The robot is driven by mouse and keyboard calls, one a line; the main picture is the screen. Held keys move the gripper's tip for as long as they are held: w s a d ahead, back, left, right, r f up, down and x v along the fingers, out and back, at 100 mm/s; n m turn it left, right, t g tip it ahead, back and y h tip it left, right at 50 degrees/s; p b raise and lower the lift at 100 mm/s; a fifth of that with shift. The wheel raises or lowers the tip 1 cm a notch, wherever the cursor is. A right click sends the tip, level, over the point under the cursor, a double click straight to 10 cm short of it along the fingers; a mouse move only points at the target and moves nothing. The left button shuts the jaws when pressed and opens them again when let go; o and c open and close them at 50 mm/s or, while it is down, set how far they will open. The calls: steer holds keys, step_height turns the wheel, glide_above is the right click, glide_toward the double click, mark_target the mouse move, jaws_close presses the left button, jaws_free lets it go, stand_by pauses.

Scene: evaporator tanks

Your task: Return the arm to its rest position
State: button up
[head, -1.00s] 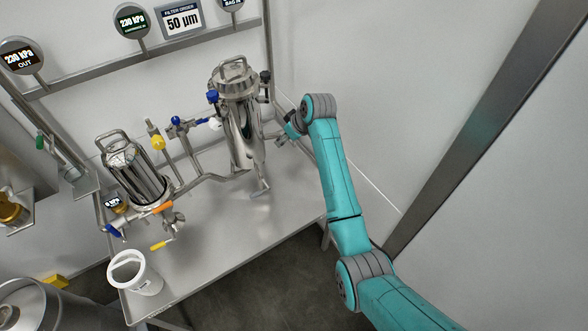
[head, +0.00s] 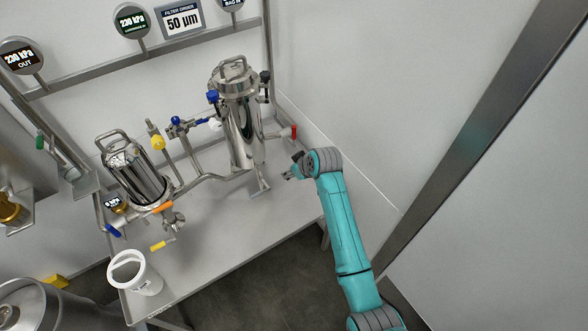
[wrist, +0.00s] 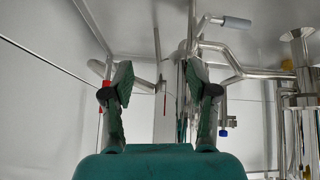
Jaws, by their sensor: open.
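My arm (head: 343,225) is teal with grey joints and reaches up from the lower right in the head view. My gripper (head: 290,173) is at its far end, small and partly hidden by the wrist, right of the tall steel filter housing (head: 244,130) and apart from it. In the wrist view my gripper (wrist: 160,88) shows two green fingers spread apart, with nothing held between them. A red-handled valve (head: 293,132) sits on the pipe just above my gripper in the head view.
A white wall (head: 375,90) and a dark post (head: 480,130) stand to the right. The table's front right is clear.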

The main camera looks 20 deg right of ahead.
stand_by(0.4)
steer(key=s+d+f+m+t, duration=0.1)
steer(key=s+f, duration=0.2)
steer(key=s, duration=0.4)
steer(key=s+f+m+t+h, duration=0.1)
steer(key=s+f, duration=0.2)
steer(key=s, duration=0.4)
steer(key=s+d+f+t, duration=0.1)
steer(key=s+f, duration=0.2)
steer(key=s, duration=0.4)
steer(key=s+r+m+t+h, duration=0.1)
steer(key=s+r+m+t, duration=0.15)
steer(key=s, duration=1.45)
steer(key=s+d+r+t, duration=0.1)
steer(key=s+r+t, duration=0.1)
steer(key=s+r, duration=1.5)
step_height(320, 180, up, 3)
steer(key=shift+s+r+m+h, duration=0.1)
steer(key=shift+s+m+h, duration=0.2)
steer(key=shift+m, duration=0.15)
steer(key=shift+w+d+t, duration=0.1)
steer(key=shift+t, duration=0.15)
